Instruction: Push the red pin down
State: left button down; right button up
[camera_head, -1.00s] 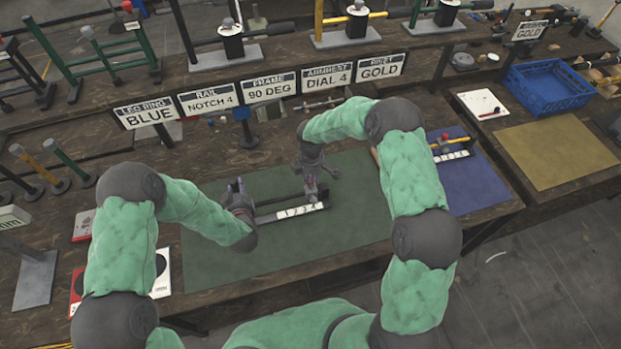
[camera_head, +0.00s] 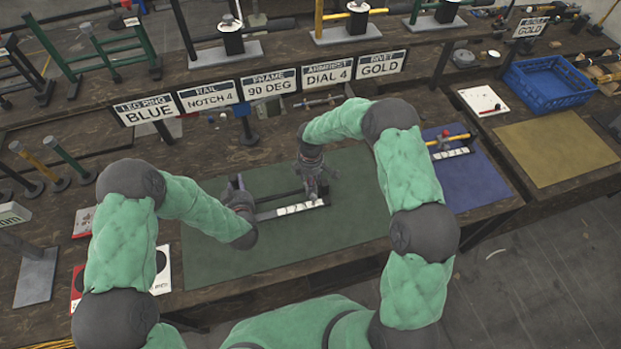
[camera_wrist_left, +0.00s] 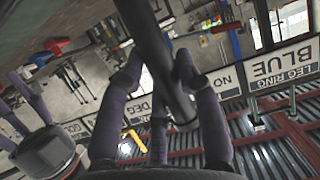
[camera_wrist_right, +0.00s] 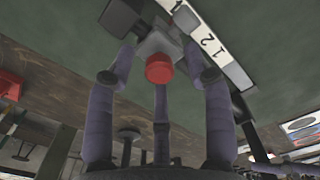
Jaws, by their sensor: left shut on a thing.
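The red pin (camera_wrist_right: 159,68) shows as a round red cap on a grey block (camera_wrist_right: 158,44) at the numbered white strip (camera_wrist_right: 212,47) in the right wrist view. My right gripper (camera_wrist_right: 158,75) is open, with its fingers spread around the pin and block. In the head view my right gripper (camera_head: 318,190) is over the right end of the dark frame (camera_head: 275,197), and the pin is hidden there. My left gripper (camera_head: 240,196) is shut on a dark bar (camera_wrist_left: 163,62) at the frame's left end.
The frame lies on a green mat (camera_head: 225,265). A blue mat (camera_head: 475,185) with a similar numbered part is to the right. A blue crate (camera_head: 548,85) stands at the back right. A row of signs (camera_head: 270,87) stands behind the frame.

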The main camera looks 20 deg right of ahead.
notch_tip(320, 180, up, 12)
dwell(0.6)
pick_arm(q)
jog(key=c, duration=0.8)
grip_release()
jog(key=shift+r, duration=0.1)
jog(key=shift+s, duration=0.1)
